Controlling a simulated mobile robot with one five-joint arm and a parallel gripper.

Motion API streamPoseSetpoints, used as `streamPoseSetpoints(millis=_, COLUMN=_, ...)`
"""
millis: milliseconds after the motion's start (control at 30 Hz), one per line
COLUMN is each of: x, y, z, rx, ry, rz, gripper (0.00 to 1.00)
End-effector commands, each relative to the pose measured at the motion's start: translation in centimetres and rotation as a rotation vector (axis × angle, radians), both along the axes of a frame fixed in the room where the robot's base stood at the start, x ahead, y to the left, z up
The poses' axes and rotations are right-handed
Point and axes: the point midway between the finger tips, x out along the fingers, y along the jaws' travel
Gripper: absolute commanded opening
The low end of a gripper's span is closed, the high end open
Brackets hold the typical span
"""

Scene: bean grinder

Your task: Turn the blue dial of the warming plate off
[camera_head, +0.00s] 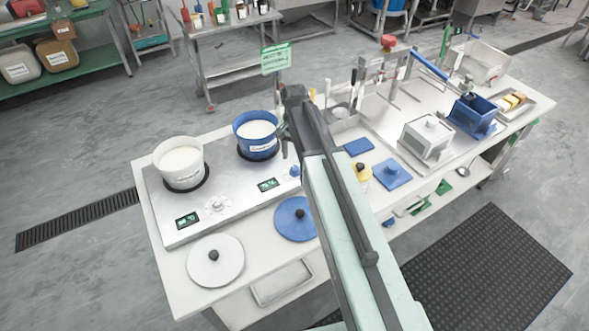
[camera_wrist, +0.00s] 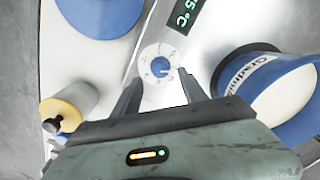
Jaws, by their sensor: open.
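The warming plate (camera_head: 228,183) is a silver slab at the left of the table. Its blue dial (camera_head: 294,171) sits at the right front, beside a lit green display (camera_head: 267,184). In the wrist view the blue dial (camera_wrist: 161,68) shows a blue centre inside a pale marked ring. My gripper (camera_head: 285,148) points down over the plate's right side. In the wrist view my gripper (camera_wrist: 160,78) is open, one finger on each side of the dial's lower part. The dial is between or just beyond the fingertips; I cannot tell if they touch it.
A blue pot (camera_head: 256,143) stands close to my gripper on the rear right of the plate. A white pot (camera_head: 181,170) and white dial (camera_head: 216,205) are at the left. A blue lid (camera_head: 297,219) and white lid (camera_head: 215,262) lie in front. A yellow-topped jar (camera_head: 363,172) is right.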

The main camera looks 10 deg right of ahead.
Motion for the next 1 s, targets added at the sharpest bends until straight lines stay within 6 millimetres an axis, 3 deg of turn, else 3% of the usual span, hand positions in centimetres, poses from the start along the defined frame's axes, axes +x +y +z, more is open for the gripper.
streamPoseSetpoints(millis=33, x=0.0, y=0.0, z=-1.8, rx=0.000, ry=0.000, rz=0.001, gripper=0.51)
streamPoseSetpoints(millis=233, x=0.0, y=0.0, z=-5.0, rx=0.000, ry=0.000, rz=0.002, gripper=0.51)
streamPoseSetpoints(millis=567, x=0.0, y=0.1, z=-5.2, rx=0.000, ry=0.000, rz=0.002, gripper=0.51)
streamPoseSetpoints(millis=767, x=0.0, y=0.1, z=-5.2, rx=0.000, ry=0.000, rz=0.003, gripper=0.01)
streamPoseSetpoints(millis=1000, x=0.0, y=0.1, z=-5.2, rx=-0.001, ry=-0.001, rz=0.013, gripper=0.00)
